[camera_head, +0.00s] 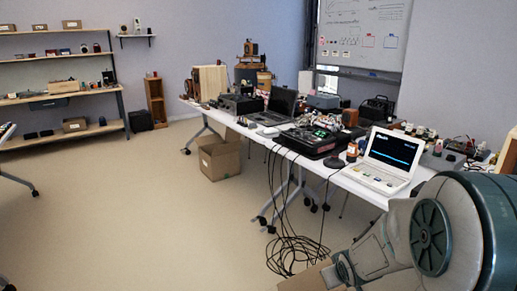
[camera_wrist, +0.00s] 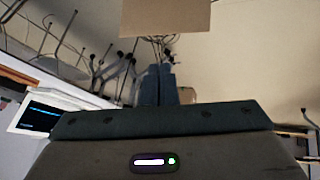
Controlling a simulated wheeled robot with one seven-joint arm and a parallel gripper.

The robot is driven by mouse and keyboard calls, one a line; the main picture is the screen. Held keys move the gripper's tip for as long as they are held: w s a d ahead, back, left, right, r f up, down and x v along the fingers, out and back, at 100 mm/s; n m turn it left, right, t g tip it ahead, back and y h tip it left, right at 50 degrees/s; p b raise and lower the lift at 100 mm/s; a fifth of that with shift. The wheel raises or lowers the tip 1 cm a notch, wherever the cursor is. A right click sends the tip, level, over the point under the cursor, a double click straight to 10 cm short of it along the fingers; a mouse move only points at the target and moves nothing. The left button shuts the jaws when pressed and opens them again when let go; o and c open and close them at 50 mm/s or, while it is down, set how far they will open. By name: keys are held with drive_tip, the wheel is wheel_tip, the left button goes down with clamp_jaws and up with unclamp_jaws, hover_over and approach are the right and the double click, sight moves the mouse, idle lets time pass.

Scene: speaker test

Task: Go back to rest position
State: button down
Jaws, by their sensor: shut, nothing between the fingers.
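My gripper (camera_wrist: 158,72) shows in the wrist view as two dark fingers side by side above its wide dark body. The fingers are together and hold nothing. In the head view my arm fills the lower right corner, beside the near end of the white table (camera_head: 362,191); the gripper itself cannot be made out there.
The table bears a white laptop (camera_head: 384,160), a black device (camera_head: 312,140) and more equipment. Cables (camera_head: 292,250) lie coiled on the floor. A cardboard box (camera_head: 219,160) stands by the table. Shelves (camera_head: 60,97) line the left wall. The middle floor is clear.

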drive_tip(key=s+a+r+m+g+p, duration=0.2)
drive_tip(key=s+r+p, duration=0.4)
drive_tip(key=s+r, duration=0.3)
drive_tip(key=s+a+r+m+g+p, duration=0.2)
drive_tip(key=s+a+r+p, duration=0.2)
drive_tip(key=s+r, duration=0.6)
wheel_tip(320, 180, up, 5)
drive_tip(key=shift+s+a+f+y+p, duration=0.1)
drive_tip(key=shift+s+a+y+p, duration=0.2)
drive_tip(key=shift+p, duration=0.65)
drive_tip(key=shift+d, duration=0.15)
